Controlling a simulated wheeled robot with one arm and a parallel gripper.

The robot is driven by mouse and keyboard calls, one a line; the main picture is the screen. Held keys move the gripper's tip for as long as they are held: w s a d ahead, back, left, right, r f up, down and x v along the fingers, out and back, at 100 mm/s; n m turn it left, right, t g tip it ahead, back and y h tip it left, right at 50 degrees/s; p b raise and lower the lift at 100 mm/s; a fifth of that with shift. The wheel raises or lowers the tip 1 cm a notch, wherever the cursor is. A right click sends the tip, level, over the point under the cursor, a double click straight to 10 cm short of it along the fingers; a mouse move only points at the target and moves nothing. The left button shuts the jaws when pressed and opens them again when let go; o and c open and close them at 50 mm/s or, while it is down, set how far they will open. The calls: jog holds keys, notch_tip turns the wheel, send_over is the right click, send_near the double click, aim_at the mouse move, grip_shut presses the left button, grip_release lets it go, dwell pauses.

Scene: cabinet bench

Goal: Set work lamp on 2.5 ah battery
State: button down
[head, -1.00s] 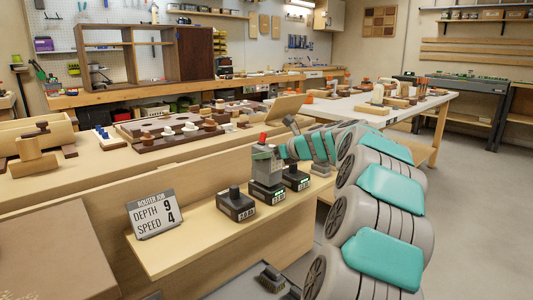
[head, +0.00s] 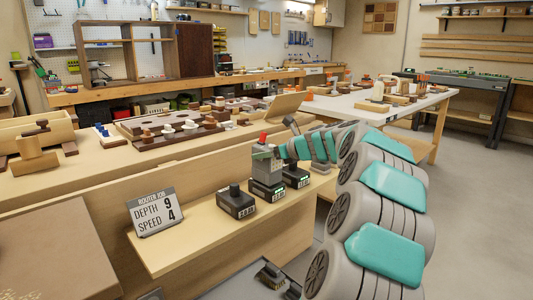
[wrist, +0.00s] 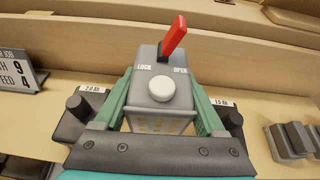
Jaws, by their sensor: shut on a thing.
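The work lamp (head: 265,168) is a grey block with a red lever on top. In the wrist view the lamp (wrist: 160,88) has a white round knob, and its red lever leans toward the word OPEN. My gripper (wrist: 162,112) is shut on the lamp, one green finger on each side. The lamp stands upright over the middle battery (head: 267,191) and appears to rest on it; any small gap cannot be told. The middle battery's label is unreadable. The left battery (head: 236,204) reads 2.0 Ah in the wrist view (wrist: 82,108); the right battery (head: 297,177) reads 1.5 Ah there (wrist: 228,118).
The batteries stand in a row on a light wooden shelf (head: 190,250). A sign (head: 152,212) with depth 9 and speed 4 stands to their left. A raised bench (head: 90,160) with wooden parts runs behind. The shelf between sign and batteries is clear.

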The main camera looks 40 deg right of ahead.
jog(key=shift+f, duration=0.25)
jog(key=shift+c, duration=1.2)
grip_release()
jog(key=shift+s+d+r+p, duration=0.1)
jog(key=shift+s+r+p, duration=0.3)
jog(key=shift+s, duration=0.15)
jog(key=a+p+v, duration=0.1)
jog(key=p+v, duration=0.4)
jog(key=v, duration=0.4)
jog(key=shift+s+d, duration=0.35)
jog(key=shift+d, duration=0.1)
